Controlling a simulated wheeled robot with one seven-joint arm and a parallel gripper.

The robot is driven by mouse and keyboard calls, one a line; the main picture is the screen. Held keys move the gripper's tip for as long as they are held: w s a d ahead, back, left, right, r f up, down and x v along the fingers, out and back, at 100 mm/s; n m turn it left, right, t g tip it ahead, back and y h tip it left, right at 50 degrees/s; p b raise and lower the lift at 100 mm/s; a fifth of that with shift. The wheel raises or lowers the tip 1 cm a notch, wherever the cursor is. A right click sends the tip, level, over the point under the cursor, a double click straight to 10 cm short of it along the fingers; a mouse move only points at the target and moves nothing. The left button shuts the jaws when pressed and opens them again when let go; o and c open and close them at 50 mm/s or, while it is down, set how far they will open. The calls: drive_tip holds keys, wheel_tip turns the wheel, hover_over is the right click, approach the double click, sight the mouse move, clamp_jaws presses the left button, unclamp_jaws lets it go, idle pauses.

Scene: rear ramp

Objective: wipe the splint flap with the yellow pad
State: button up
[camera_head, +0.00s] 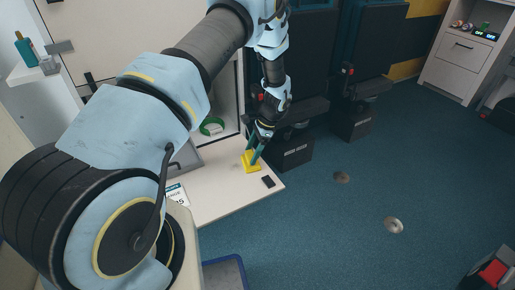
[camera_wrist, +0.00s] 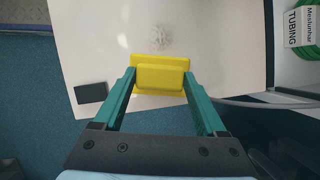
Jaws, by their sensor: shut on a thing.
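The yellow pad (camera_wrist: 160,76) is between the two green fingers of my gripper (camera_wrist: 160,88) in the wrist view, and the fingers are shut on its sides. The pad also shows in the head view (camera_head: 251,162), at my gripper (camera_head: 257,148), over the pale flap (camera_head: 215,185). I cannot tell whether the pad touches the flap. In the wrist view the flap (camera_wrist: 90,45) is a pale flat panel with a greyish smudge (camera_wrist: 160,36) just beyond the pad. The flap's surface under the pad is hidden.
A small dark block (camera_wrist: 90,92) lies on the flap near its edge, left of my gripper in the wrist view. A green coil of tubing (camera_wrist: 300,25) with a label is at the right. Dark seats (camera_head: 290,150) stand beside the flap in the head view. Blue floor (camera_head: 330,230) is open at the right.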

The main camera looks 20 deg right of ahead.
drive_tip(key=shift+s+a+f+p, duration=0.1)
drive_tip(key=shift+s+a+p, duration=0.3)
drive_tip(key=shift+a, duration=0.95)
drive_tip(key=shift+s+a+f+p, duration=0.1)
drive_tip(key=shift+s+a+p, duration=0.3)
drive_tip(key=shift+a, duration=0.95)
drive_tip(key=shift+s+a+p, duration=0.2)
drive_tip(key=shift+a+p, duration=0.4)
drive_tip(key=shift+a, duration=0.75)
wheel_tip(320, 180, up, 6)
drive_tip(key=p, duration=0.4)
drive_tip(key=shift+d+r, duration=0.1)
drive_tip(key=shift+r, duration=0.05)
wheel_tip(320, 180, up, 3)
drive_tip(key=p, duration=0.2)
drive_tip(key=shift+p, duration=0.35)
